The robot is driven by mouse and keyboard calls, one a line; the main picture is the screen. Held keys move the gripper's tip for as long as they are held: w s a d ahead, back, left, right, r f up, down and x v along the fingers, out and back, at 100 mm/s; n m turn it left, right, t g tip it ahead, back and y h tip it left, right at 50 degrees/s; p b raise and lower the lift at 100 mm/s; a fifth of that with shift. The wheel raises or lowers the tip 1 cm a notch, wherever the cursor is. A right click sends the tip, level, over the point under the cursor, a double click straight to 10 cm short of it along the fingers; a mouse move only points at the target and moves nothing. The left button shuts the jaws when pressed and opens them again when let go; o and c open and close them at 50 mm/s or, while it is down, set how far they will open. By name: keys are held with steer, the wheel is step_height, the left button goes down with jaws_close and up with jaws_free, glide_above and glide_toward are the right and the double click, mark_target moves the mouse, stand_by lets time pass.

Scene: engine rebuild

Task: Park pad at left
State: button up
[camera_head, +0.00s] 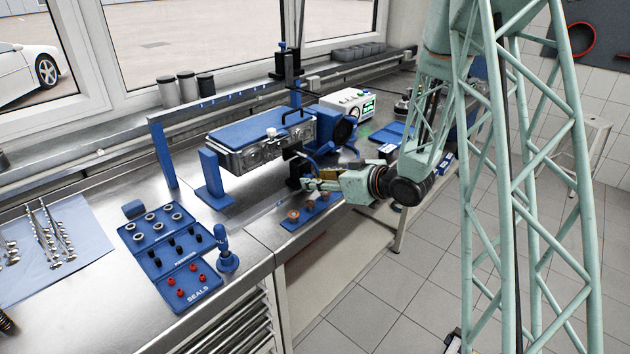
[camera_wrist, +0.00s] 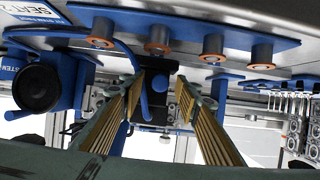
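I cannot single out the pad for certain. A black block (camera_wrist: 155,82) with a blue lever (camera_wrist: 145,97) is in the middle of the wrist view, between and beyond my fingertips; contact cannot be seen. My gripper (camera_wrist: 159,82) has its two ribbed fingers spread apart with nothing clearly held. In the head view my gripper (camera_head: 308,183) points left, just right of the dark block under the cylinder head (camera_head: 262,150). The head is held in a blue stand (camera_head: 214,185), with a round dark blue part (camera_head: 340,127) at its right end.
A blue strip (camera_head: 290,224) with several copper-ringed cylinders lies in front of my gripper; it shows close up in the wrist view (camera_wrist: 185,15). Blue retainer and seal trays (camera_head: 190,297) and a blue hand tool (camera_head: 227,255) stand left. A device with a green screen (camera_head: 352,104) stands behind.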

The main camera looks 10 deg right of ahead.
steer(key=shift+c, duration=0.7)
jaws_close()
steer(key=shift+s+a, duration=0.1)
steer(key=shift+a, duration=0.1)
